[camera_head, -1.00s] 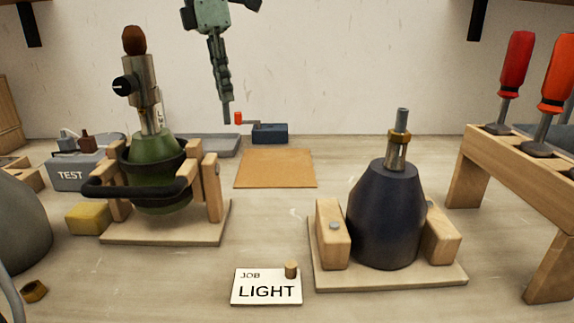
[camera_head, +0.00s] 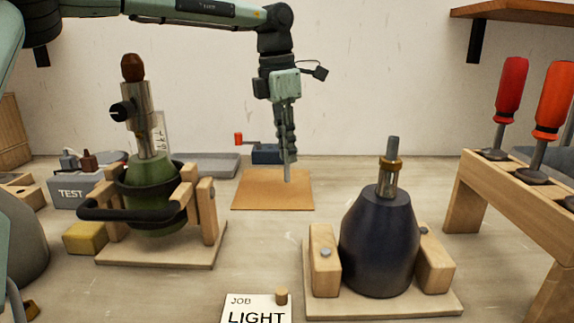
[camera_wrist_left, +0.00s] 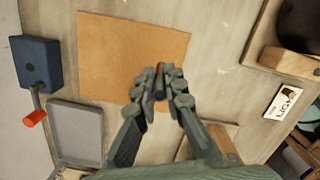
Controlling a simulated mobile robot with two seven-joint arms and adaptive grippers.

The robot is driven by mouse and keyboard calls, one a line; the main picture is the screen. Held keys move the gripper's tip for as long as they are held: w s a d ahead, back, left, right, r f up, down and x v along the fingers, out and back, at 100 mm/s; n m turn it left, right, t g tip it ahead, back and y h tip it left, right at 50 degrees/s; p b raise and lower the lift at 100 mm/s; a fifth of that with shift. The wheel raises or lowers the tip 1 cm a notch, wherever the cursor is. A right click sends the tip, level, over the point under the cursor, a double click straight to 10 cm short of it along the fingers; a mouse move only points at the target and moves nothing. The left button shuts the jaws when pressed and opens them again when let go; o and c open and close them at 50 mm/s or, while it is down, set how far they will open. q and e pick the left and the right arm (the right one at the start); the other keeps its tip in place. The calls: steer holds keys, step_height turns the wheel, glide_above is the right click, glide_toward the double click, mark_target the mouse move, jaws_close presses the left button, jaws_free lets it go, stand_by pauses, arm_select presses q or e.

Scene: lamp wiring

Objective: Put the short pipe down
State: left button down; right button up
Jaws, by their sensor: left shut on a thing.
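My left gripper (camera_head: 287,150) points down above the tan mat (camera_head: 256,195) at the back middle of the bench. It is shut on the short pipe (camera_head: 288,173), a thin grey tube that sticks out below the fingertips, upright and apart from the mat. In the left wrist view the pipe (camera_wrist_left: 160,86) shows end-on between the two fingers (camera_wrist_left: 160,98), over the edge of the mat (camera_wrist_left: 130,50). The bare mat has nothing lying on it. My right gripper is not in view.
A dark lamp base (camera_head: 380,245) in a wooden cradle stands front right. A green lamp base (camera_head: 152,180) stands in a cradle at left. A blue box with a red-handled crank (camera_head: 266,154) and a grey tray (camera_head: 205,165) are behind. Screwdrivers (camera_head: 510,90) stand in a rack at right.

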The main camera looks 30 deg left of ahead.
mark_target(289, 181)
arm_select(q)
steer(key=shift+f, duration=2)
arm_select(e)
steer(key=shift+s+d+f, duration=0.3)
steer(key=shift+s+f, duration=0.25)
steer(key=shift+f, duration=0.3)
